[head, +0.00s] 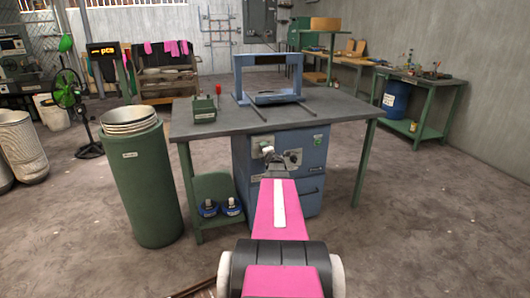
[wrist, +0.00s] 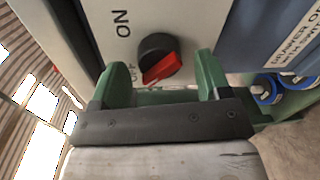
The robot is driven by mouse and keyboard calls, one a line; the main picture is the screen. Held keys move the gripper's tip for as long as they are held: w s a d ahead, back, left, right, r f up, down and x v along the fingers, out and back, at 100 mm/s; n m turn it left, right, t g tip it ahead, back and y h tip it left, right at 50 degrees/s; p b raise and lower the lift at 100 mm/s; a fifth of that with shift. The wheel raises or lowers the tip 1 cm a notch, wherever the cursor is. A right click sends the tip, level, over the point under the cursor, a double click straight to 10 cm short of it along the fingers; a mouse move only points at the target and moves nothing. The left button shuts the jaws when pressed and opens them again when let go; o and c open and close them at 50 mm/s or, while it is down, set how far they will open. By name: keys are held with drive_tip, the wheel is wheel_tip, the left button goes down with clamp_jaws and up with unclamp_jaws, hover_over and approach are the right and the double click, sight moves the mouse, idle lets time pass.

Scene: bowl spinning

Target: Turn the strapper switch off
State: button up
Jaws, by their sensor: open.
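The strapper is a blue machine (head: 312,160) with a cabinet under the grey-topped table and a blue arch (head: 238,75) above it. In the wrist view, its rotary switch (wrist: 160,58) has a black round base and a red handle on a pale panel. ON is printed to the upper left of the knob and OFF to its left. The red handle slants toward the lower left, on the OFF-label side. My gripper (wrist: 160,66) is open, with one green finger on each side of the knob. I cannot tell whether either finger touches it. In the head view my arm hides the switch.
The table (head: 340,112) has green legs. A green drum (head: 150,185) stands at its left. A green box (head: 204,113) is on the tabletop. The floor to the right is clear.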

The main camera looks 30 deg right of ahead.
drive_tip(key=v, duration=1)
drive_tip(key=shift+s, duration=0.15)
